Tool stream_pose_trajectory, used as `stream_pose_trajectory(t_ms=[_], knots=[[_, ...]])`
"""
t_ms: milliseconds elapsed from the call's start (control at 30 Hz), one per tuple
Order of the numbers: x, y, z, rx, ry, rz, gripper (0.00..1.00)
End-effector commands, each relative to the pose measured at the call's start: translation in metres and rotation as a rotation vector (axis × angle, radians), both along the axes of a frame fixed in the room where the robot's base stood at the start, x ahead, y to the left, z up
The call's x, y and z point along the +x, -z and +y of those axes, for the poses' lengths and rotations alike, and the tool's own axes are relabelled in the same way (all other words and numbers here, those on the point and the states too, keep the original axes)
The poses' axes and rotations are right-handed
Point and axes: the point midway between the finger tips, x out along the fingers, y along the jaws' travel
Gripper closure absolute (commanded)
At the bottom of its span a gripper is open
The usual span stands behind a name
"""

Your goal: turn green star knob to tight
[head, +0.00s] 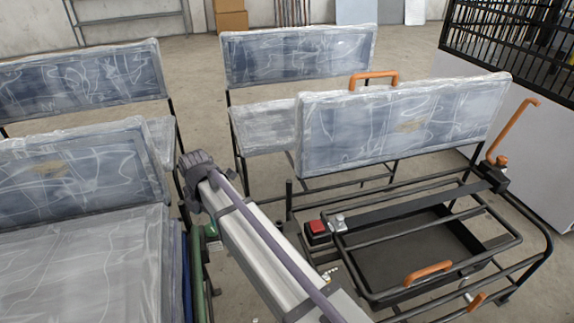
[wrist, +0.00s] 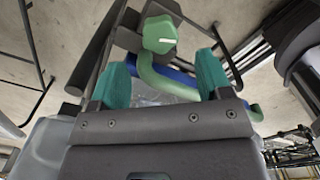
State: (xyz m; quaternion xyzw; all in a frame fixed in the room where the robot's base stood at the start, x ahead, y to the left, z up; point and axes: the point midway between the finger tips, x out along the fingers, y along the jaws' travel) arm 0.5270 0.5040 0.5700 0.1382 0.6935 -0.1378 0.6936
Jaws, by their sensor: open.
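The green star knob (wrist: 162,35) shows in the wrist view at top centre, with a short white mark on its face. It sits by a bent green tube (wrist: 165,85). My gripper (wrist: 161,68) has two teal fingers spread apart with nothing held between them. The knob appears just past the fingertips, roughly in line with the gap and apart from both fingers. How far away it is in depth I cannot tell. In the head view my arm crosses the lower middle, and I cannot make out the gripper or the knob clearly.
A blue tube (wrist: 175,73) runs beside the green one. Plastic-wrapped seats (head: 75,175) stand left of my arm, and another wrapped seat back (head: 400,125) stands to its right. A black tubular frame with a tray (head: 415,250) and a red button (head: 317,227) lies right of my arm.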

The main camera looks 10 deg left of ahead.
Motion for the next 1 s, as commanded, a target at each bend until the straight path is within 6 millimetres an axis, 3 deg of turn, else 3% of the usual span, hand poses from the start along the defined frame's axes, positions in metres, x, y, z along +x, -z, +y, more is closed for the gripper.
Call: stream_pose_trajectory(t_ms=[33,167,200,267,467,700,1000], knots=[[0.0,-0.028,0.0,0.0,0.0,0.0,0.28],[0.0,-0.062,0.0,0.0,0.001,0.0,0.28],[0.0,-0.065,0.0,0.0,0.025,0.0,0.28],[-0.001,-0.051,-0.001,-0.001,0.178,0.0,0.28],[-0.012,-0.053,-0.017,-0.004,0.652,0.002,0.28],[-0.02,-0.081,-0.07,-0.008,1.225,0.002,0.28],[-0.025,-0.117,-0.14,-0.012,1.721,0.0,0.28]])
